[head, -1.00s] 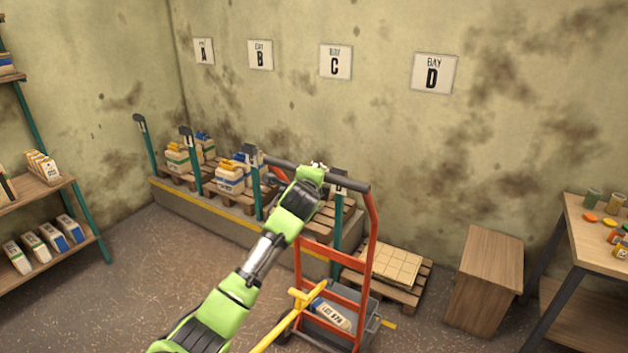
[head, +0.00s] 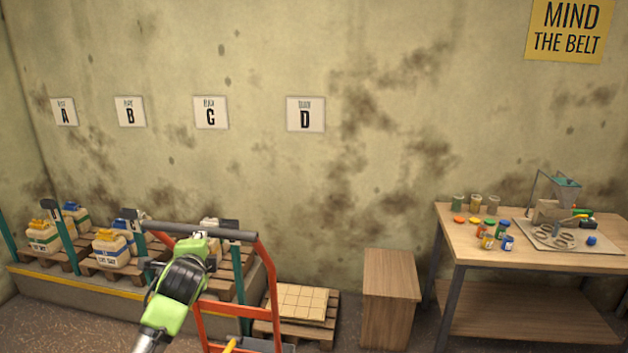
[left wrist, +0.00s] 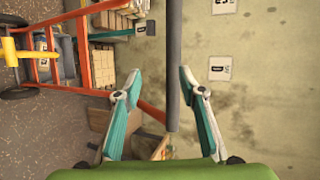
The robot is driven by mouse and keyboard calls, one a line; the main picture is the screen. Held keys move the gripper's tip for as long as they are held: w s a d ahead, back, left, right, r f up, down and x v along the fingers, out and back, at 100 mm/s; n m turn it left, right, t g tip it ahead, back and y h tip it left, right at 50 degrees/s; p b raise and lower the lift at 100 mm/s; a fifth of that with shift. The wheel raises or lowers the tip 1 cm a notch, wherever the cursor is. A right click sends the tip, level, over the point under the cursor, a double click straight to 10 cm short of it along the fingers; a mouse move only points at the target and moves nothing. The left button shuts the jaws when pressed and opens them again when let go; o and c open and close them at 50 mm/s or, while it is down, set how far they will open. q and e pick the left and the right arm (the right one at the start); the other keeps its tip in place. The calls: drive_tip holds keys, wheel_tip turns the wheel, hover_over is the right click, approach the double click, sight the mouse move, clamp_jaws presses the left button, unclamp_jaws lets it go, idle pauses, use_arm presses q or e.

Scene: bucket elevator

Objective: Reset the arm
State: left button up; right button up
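My left gripper (head: 194,238) is at the dark handle bar (head: 228,234) of the orange-red hand truck (head: 268,275) in the head view; my green wrist hides much of it. In the left wrist view my left gripper (left wrist: 160,72) has its two teal fingers spread apart. The dark handle bar (left wrist: 173,45) runs between the fingers, nearer the right one, with a visible gap to the left one. My right gripper is in neither view.
A pallet with a tan stack (head: 298,302), a wooden box (head: 390,295) and a workbench (head: 450,240) with jars stand along the wall to the right.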

use_arm(q)
drive_tip(key=s+d+f+n+g+h, duration=0.1)
drive_tip(key=s+d+f+n+g, duration=0.3)
drive_tip(key=s+f, duration=0.65)
drive_tip(key=s+d+f+n+g+h, duration=0.15)
drive_tip(key=s+d+f, duration=0.35)
drive_tip(key=s+f, duration=0.5)
drive_tip(key=s+d+f+n+g+h, duration=0.1)
drive_tip(key=s+d+n, duration=0.15)
drive_tip(key=s, duration=0.65)
drive_tip(key=s+d+f+n+g, duration=0.1)
drive_tip(key=s+n+g, duration=0.15)
drive_tip(key=s, duration=0.55)
drive_tip(key=s+d+f+n+h, duration=0.1)
drive_tip(key=s+d+f+n, duration=0.15)
drive_tip(key=s, duration=0.65)
wheel_tip(320, 180, down, 28)
drive_tip(key=s+g+b, duration=0.2)
drive_tip(key=b, duration=0.1)
drive_tip(key=s+a+f, duration=0.1)
drive_tip(key=s+f, duration=0.7)
drive_tip(key=f, duration=0.1)
drive_tip(key=s+a+f+g+b, duration=0.1)
drive_tip(key=s+a+f, duration=0.1)
drive_tip(key=s+f, duration=0.7)
drive_tip(key=shift+s+a+f+b, duration=0.15)
drive_tip(key=shift+a+f+b, duration=0.05)
drive_tip(key=shift+a+b, duration=0.1)
